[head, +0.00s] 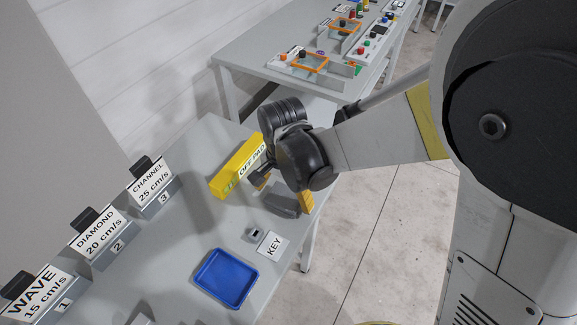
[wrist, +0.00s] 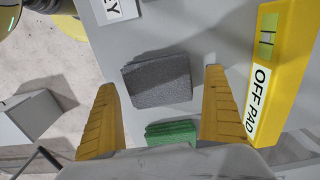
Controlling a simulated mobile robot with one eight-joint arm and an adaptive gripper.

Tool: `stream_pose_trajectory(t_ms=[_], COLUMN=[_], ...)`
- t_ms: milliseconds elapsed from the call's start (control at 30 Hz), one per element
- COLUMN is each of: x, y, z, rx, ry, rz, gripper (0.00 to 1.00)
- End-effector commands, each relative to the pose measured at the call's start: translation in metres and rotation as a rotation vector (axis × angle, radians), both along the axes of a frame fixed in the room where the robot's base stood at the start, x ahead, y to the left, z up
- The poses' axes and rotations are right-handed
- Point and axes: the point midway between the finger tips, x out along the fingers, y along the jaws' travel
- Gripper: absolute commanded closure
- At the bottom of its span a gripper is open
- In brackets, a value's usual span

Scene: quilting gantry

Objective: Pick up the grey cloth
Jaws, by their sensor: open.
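The grey cloth (wrist: 158,80) is a dark, folded, rough-textured pad lying on the light grey table. It also shows in the head view (head: 283,206), below my gripper. My gripper (head: 284,191) points down over it, its yellow fingers spread apart. In the wrist view the open fingers (wrist: 160,84) stand on either side of the cloth, with clear gaps and nothing between them held. A green folded cloth (wrist: 171,132) lies beside the grey one, nearer the gripper's palm; in the head view my gripper hides it.
A yellow block labelled OFF PAD (head: 232,172) lies close to my gripper. A KEY label (head: 272,244) and a blue tray (head: 208,286) lie toward the front. Labelled WAVE, DIAMOND and CHANNEL stands (head: 154,200) line the left. A second table (head: 250,55) is behind.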

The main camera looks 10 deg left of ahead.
Motion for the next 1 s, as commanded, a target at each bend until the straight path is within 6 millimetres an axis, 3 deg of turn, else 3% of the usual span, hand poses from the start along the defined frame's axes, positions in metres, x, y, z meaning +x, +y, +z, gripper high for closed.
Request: stream_pose_trajectory(t_ms=[100, 300, 467, 833, 1000], x=[0.0, 0.0, 0.0, 0.0, 0.0], y=[0.0, 0.0, 0.0, 0.0, 0.0], z=[-0.017, -0.016, -0.016, -0.014, -0.001], rx=[0.0, 0.0, 0.0, 0.0, 0.0], ry=[0.0, 0.0, 0.0, 0.0, 0.0], rz=[0.0, 0.0, 0.0, 0.0, 0.0], gripper=[0.0, 0.0, 0.43, 0.43, 0.43])
